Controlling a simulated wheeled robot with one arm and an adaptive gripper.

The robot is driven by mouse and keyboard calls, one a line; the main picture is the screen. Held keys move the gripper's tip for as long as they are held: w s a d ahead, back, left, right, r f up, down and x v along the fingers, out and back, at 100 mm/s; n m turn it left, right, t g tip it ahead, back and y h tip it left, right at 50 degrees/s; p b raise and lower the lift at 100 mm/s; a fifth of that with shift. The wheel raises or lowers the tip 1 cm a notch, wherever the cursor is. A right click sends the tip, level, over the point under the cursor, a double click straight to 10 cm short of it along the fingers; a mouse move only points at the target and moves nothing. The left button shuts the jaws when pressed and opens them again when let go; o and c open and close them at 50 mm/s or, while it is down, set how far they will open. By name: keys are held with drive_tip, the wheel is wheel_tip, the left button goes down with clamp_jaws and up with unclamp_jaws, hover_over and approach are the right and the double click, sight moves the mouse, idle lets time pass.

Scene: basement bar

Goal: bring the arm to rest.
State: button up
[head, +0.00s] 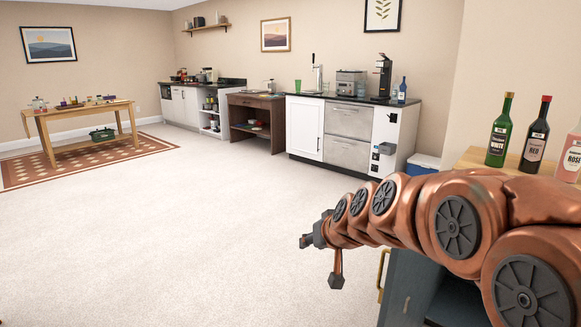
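My arm reaches in from the right edge of the head view, copper-coloured with dark grey round joint caps. It stretches out to the left, over the pale floor and in front of a dark cabinet. My gripper (307,240) is at its left end, small and dark grey, seen from the side. Its fingers are too small and too edge-on to show whether they are apart. Nothing visible hangs from it. It is above open carpet and touches nothing that I can see.
Wine bottles (501,131) stand on a wooden top (478,156) close behind my arm. A dark cabinet (405,290) with a brass handle is below it. A white and steel counter (345,135) stands at the back. A wooden table (82,118) is far left. The middle carpet (180,235) is clear.

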drive_tip(key=s+d+f+m+g+h, duration=0.1)
drive_tip(key=s+d+f+g, duration=0.3)
drive_tip(key=s, duration=0.9)
drive_tip(key=s+d+f+g+h, duration=0.2)
drive_tip(key=s+d+f+g, duration=0.15)
drive_tip(key=s, duration=0.95)
drive_tip(key=s+d+f+m+g+h, duration=0.1)
drive_tip(key=s+d+f+g, duration=0.35)
drive_tip(key=s, duration=0.85)
wheel_tip(320, 180, up, 22)
drive_tip(key=s+t+p, duration=0.1)
drive_tip(key=p, duration=1.9)
drive_tip(key=shift+s+d+t, duration=0.3)
drive_tip(key=shift+a+n, duration=0.1)
drive_tip(key=shift+n, duration=0.2)
